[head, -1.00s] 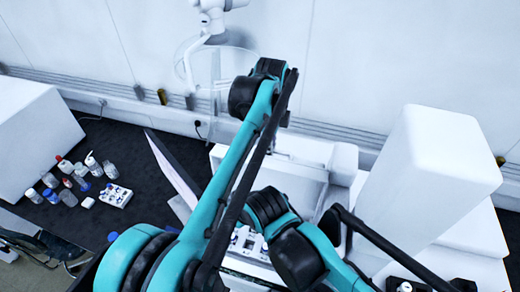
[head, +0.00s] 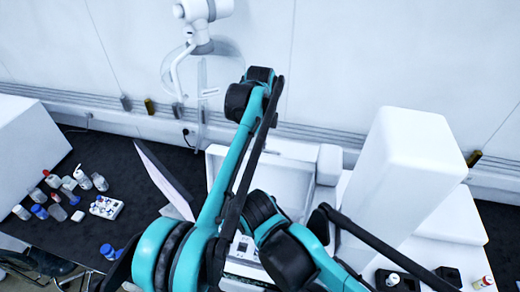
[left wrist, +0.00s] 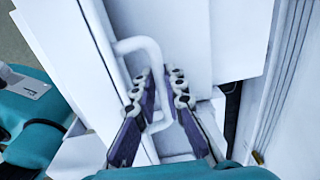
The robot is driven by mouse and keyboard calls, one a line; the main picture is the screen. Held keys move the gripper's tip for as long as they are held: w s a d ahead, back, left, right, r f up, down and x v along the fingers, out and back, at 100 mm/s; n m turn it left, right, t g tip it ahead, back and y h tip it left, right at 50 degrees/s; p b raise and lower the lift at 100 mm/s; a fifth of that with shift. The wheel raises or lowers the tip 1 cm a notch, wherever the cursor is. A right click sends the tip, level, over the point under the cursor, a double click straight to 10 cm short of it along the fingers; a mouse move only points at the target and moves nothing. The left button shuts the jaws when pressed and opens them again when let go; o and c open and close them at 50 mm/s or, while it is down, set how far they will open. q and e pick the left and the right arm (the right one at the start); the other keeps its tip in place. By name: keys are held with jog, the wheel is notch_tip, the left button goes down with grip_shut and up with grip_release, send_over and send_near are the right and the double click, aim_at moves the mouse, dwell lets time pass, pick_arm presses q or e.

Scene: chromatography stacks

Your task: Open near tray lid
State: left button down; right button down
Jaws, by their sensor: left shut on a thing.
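In the left wrist view, a white bent handle (left wrist: 140,44) stands out from a white panel. My left gripper (left wrist: 161,82) has its purple-grey fingers on both sides of the handle and is shut on it. I cannot tell from this view how far the lid is open. In the head view, my teal arm covers much of the white instrument (head: 285,183), and the gripper's fingers are hidden behind the arm. Part of a tray section with small dark items (head: 243,246) shows beside the arm. My right gripper is not in view.
A thin tilted screen (head: 165,180) stands left of the arm. Several bottles (head: 68,184) and a white vial rack (head: 106,207) stand on the dark bench at left. A tall white block (head: 405,185) stands close on the right, with small vials in front of it.

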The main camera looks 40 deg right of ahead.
pick_arm(q)
jog(key=shift+w+d, duration=0.2)
jog(key=shift+w, duration=0.05)
jog(key=c, duration=1.6)
grip_release()
jog(key=shift+d+f, duration=0.1)
jog(key=shift+d, duration=0.05)
jog(key=shift+w+d+f, duration=0.2)
jog(key=shift+w+d, duration=0.1)
jog(key=shift+r, duration=0.1)
jog(key=r, duration=0.7)
jog(key=shift+s+a+r, duration=0.2)
jog(key=shift+a, duration=0.05)
jog(key=shift+f, duration=0.1)
